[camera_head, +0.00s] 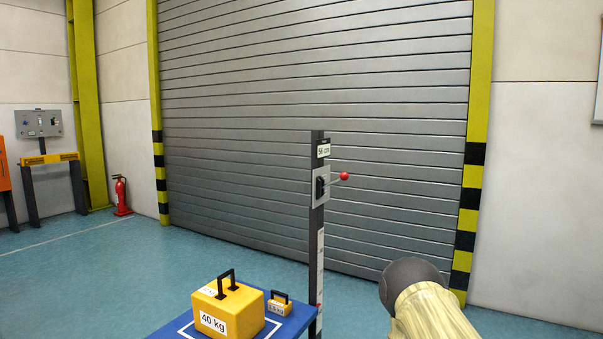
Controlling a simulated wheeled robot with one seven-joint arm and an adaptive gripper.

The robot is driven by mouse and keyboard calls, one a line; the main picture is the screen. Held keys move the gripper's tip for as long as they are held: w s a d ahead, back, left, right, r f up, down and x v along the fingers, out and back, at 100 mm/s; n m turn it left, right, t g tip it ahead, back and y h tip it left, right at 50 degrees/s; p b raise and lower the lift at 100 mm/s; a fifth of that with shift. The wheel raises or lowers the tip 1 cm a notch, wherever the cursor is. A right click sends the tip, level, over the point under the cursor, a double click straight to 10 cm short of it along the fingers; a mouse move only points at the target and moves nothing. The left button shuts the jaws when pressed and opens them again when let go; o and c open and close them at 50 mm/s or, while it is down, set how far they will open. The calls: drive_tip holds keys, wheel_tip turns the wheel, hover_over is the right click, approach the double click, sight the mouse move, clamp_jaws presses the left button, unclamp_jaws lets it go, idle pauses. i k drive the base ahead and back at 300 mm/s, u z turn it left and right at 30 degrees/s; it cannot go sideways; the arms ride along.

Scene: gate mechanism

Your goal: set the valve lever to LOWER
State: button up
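A lever with a red ball knob (344,176) sticks out to the right from a grey plate (321,199) on a dark upright post (317,150). The lever looks about level, tilted slightly up toward the knob. I cannot read any LOWER mark at it. A small white label (323,150) is on the post above the plate. Part of my arm, pale yellow with a dark rounded end, shows at the lower right, apart from the lever. My gripper's fingers do not show.
A blue table (170,333) at the post's foot bears a large yellow 40 kg weight (228,308) and a small yellow weight (279,304). A grey roller gate (300,80) stands behind. A control panel (38,123) and red extinguisher (121,196) are left. Open floor lies left.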

sight(344, 176)
drive_tip(key=u, duration=0.15)
drive_tip(key=i, duration=0.9)
drive_tip(key=z, duration=0.15)
